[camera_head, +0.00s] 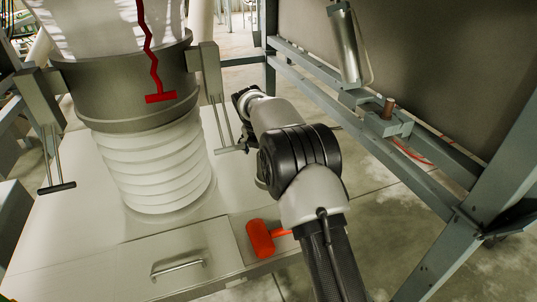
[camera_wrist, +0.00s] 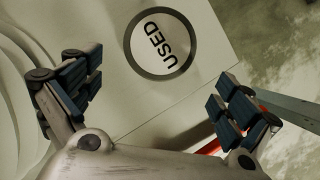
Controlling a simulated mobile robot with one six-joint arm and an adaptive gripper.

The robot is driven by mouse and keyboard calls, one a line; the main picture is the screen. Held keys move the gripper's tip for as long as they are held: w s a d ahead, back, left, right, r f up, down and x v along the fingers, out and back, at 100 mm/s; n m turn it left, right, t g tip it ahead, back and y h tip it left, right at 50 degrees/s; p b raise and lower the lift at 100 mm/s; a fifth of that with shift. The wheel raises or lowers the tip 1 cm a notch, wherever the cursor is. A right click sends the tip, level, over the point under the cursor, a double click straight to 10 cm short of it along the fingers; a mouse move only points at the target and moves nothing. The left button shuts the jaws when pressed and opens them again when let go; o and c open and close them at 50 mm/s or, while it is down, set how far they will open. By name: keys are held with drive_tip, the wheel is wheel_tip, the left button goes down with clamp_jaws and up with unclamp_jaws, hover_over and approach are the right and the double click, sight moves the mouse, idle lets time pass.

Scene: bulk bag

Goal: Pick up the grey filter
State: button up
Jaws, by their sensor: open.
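A grey metallic cylinder (camera_head: 345,45) stands tilted on the steel frame at the upper right in the head view. It may be the grey filter; I see no other clear match. My gripper (camera_wrist: 155,100) is open, with its two dark-padded fingers wide apart and nothing between them. In the wrist view it is over a pale surface with a round grey-rimmed "USED" marking (camera_wrist: 163,44). In the head view my gripper is small and partly hidden by my wrist, to the left of the cylinder and apart from it.
A ringed white bellows (camera_head: 155,165) under a grey collar (camera_head: 130,85) stands left of my arm. An orange mallet (camera_head: 262,238) lies near the front of the pale cabinet top (camera_head: 85,215). Steel frame beams (camera_head: 440,200) run along the right. Concrete floor shows between.

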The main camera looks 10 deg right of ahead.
drive_tip(key=x, duration=0.9)
drive_tip(key=shift+w+d+f+b, duration=0.1)
drive_tip(key=shift+w+f+b, duration=0.2)
drive_tip(key=shift+w+b, duration=0.1)
drive_tip(key=shift+c, duration=0.3)
drive_tip(key=shift+r, duration=0.1)
drive_tip(key=c, duration=1.2)
